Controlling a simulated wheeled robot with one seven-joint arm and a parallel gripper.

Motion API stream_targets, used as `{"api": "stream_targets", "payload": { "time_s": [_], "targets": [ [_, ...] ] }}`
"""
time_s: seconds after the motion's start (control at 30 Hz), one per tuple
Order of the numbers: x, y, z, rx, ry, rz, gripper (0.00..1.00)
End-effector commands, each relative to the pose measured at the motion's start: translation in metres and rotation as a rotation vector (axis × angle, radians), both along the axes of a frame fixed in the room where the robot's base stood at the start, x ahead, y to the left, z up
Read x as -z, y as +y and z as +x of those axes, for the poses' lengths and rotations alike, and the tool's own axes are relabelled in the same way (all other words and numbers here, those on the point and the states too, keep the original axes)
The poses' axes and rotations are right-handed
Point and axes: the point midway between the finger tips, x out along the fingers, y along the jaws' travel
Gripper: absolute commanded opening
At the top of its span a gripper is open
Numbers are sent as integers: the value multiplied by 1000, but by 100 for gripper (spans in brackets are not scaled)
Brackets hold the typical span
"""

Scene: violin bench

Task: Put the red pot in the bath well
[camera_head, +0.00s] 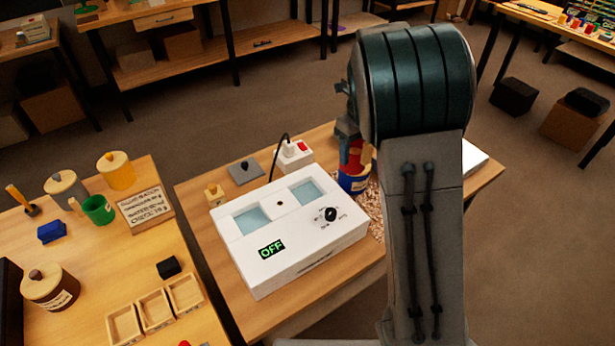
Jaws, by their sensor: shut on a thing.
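The red pot (353,153) is at the right back of the white bath, partly hidden by my arm. My gripper (347,128) is above it and shut on it; the fingertips are hard to make out. A blue pot with a pale label (354,182) shows directly below the red pot; I cannot tell whether they touch. The white bath (300,248) stands on the middle bench with two pale blue wells, a left one (252,219) and a right one (307,192). Its dial (330,214) is at the right, and its display (271,249) reads OFF.
A socket block with a red switch (295,154) and a grey lidded plate (245,171) are behind the bath. Wood shavings (376,215) lie at its right. The left bench holds a green pot (98,209), lidded jars, a sign (146,207) and wooden trays (155,309).

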Motion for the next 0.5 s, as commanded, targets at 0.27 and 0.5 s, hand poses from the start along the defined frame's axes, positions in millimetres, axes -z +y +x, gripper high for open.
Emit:
{"api": "stream_targets", "payload": {
  "time_s": [0.27, 0.5],
  "targets": [
    [22, 45, -6, 14, 4, 1, 33],
    [53, 95, -13, 17, 2, 0, 33]
  ]
}}
